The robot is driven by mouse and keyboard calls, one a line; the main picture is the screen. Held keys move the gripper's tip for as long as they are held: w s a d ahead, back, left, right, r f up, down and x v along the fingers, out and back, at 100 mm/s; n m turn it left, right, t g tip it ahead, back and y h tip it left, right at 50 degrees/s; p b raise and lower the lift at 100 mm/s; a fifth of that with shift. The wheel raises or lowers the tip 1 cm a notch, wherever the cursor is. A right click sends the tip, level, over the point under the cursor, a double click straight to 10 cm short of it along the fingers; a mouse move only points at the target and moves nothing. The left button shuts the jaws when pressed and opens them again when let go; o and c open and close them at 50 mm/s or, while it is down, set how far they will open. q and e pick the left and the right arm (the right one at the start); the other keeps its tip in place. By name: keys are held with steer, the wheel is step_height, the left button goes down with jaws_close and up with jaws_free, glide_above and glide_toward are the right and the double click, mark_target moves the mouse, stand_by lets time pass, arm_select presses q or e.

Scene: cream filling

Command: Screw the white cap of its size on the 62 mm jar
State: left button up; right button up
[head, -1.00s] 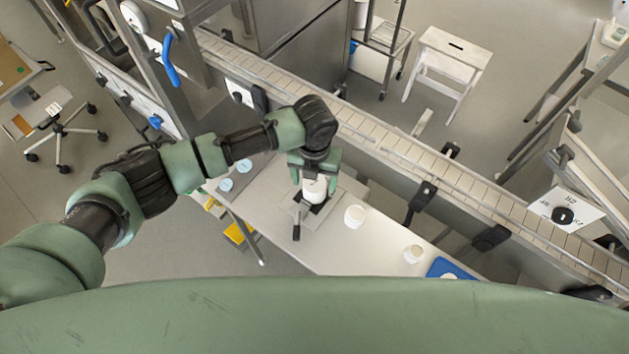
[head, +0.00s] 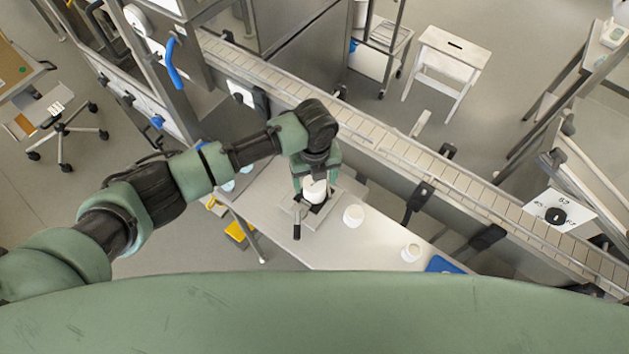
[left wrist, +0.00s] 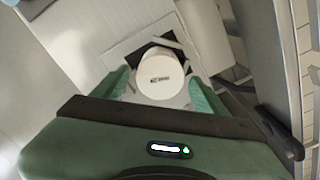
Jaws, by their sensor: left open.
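A white round cap (left wrist: 160,72) with small dark print, too small to read surely, faces up in the left wrist view. In the head view a white jar with a white top (head: 315,190) stands upright in a dark-jawed holder (head: 297,224) on the table. My left gripper (head: 314,182) is above it, pointing down. Its green fingers (left wrist: 160,85) are open, one on each side of the cap, with a small gap showing at the left. The cap hides the jar's mouth, so I cannot tell how tightly it sits. My right gripper is not in view.
Two more white jars or caps stand to the right, a nearer-middle one (head: 353,215) and a farther-right one (head: 411,252), beside a blue mat (head: 443,265). Pale blue round pieces (head: 228,185) lie left of the holder. A conveyor (head: 400,152) runs behind the table.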

arm_select(q)
steer(key=n, duration=0.5)
steer(key=shift+n, duration=0.4)
steer(key=n, duration=0.5)
steer(key=shift+n, duration=0.4)
steer(key=c, duration=1.2)
steer(key=m, duration=0.4)
steer(key=shift+m, duration=1)
jaws_close()
